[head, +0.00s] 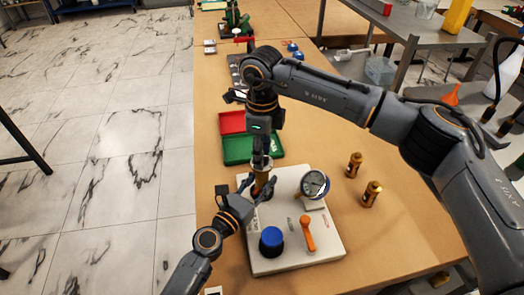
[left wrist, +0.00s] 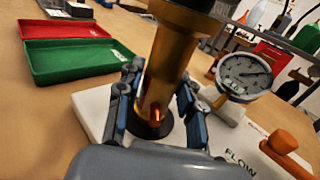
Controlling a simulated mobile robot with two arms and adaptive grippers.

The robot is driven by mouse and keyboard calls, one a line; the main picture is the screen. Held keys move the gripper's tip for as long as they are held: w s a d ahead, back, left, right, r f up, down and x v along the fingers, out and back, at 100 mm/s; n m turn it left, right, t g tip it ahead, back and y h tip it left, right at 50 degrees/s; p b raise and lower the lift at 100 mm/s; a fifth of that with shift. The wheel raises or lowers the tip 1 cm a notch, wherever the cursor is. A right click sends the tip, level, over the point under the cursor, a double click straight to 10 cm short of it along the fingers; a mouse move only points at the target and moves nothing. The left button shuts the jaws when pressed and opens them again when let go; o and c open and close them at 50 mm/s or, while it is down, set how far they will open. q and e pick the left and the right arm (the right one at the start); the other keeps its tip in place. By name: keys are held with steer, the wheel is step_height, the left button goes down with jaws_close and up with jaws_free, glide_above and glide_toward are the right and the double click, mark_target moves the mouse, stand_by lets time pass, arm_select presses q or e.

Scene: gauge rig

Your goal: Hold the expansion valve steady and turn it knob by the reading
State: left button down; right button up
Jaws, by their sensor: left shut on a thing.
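The brass expansion valve (head: 261,178) stands upright on the white rig plate (head: 290,262). My left gripper (head: 258,191) is shut around its body. In the left wrist view the fingers (left wrist: 156,105) flank the brass valve (left wrist: 172,62) low down, near its dark base. My right gripper (head: 262,161) points down at the top of the valve from above. The knob is hidden there, and I cannot tell whether the right fingers are closed on it. The round gauge (head: 314,184) faces up beside the valve and also shows in the left wrist view (left wrist: 243,75); its reading is too small to make out.
A blue knob (head: 271,240) and an orange lever (head: 307,233) are on the plate's near part. Two loose brass fittings (head: 354,165) (head: 371,193) stand to the right. A red tray (head: 232,122) and green tray (head: 240,150) lie behind. The near right tabletop is clear.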

steer(key=shift+r, duration=0.1)
step_height(320, 180, up, 12)
stand_by(0.6)
arm_select(q)
steer(key=c, duration=0.8)
jaws_free()
